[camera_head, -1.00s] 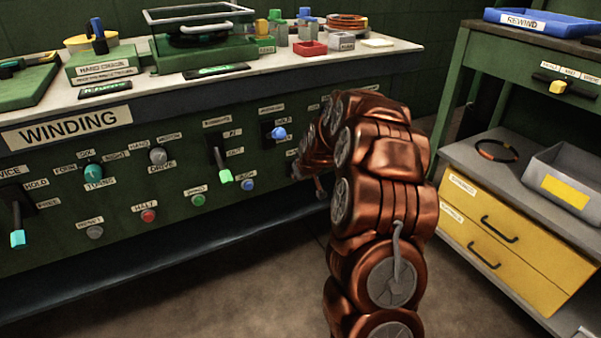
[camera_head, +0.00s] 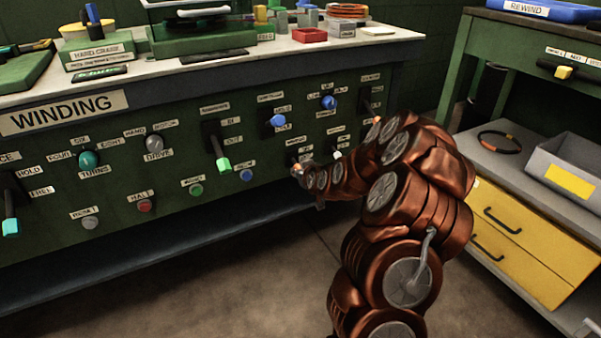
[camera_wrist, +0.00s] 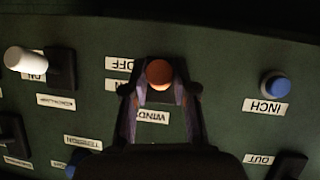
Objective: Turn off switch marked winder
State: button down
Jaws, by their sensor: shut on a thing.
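The winder switch is a small lever with an orange knob (camera_wrist: 159,74) on the green panel. In the wrist view, which shows the lettering upside down, the knob sits between my fingertips, with the OFF label (camera_wrist: 120,64) beside it to the left. The winder label (camera_wrist: 152,116) shows between my fingers, partly covered. My gripper (camera_wrist: 159,90) is shut on the winder switch. In the head view my gripper (camera_head: 298,171) is at the panel's lower middle, and the orange knob barely shows there. The lever's exact position is hard to tell.
A white-tipped lever (camera_wrist: 25,60) and the blue INCH button (camera_wrist: 275,85) flank the switch. A green-tipped lever (camera_head: 223,164) and a blue-tipped one (camera_head: 278,120) are also close by. The yellow drawers (camera_head: 520,240) stand right of my arm; the floor before the panel is clear.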

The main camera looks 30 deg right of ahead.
jog(key=shift+f, duration=0.1)
dwell(0.3)
jog(key=c, duration=0.9)
grip_release()
jog(key=shift+s, duration=0.1)
jog(key=shift+v, duration=5.9)
jog(key=shift+a, duration=0.15)
jog(key=s+a+r+n+g+y+p, duration=0.1)
jog(key=s+a+r+g+y+p, duration=0.15)
jog(key=s+a+r+p, duration=0.45)
jog(key=s+a+r+n+g+y+p, duration=0.1)
jog(key=s+a+r+g+p, duration=0.25)
jog(key=a+r+p, duration=0.7)
jog(key=s+a+r+g+p, duration=0.2)
jog(key=s+r+p, duration=0.6)
jog(key=r, duration=0.1)
jog(key=s+a+r+m+g+p, duration=0.1)
jog(key=s+a+r+g+p, duration=0.2)
jog(key=s+r+p, duration=0.5)
jog(key=s+a+r+g+h+p, duration=0.1)
jog(key=s+a+r+g+p, duration=0.2)
jog(key=s+r+p, duration=0.5)
jog(key=shift+s+r, duration=0.5)
jog(key=shift+r, duration=0.2)
jog(key=shift+s+r, duration=0.55)
jog(key=shift+r, duration=0.2)
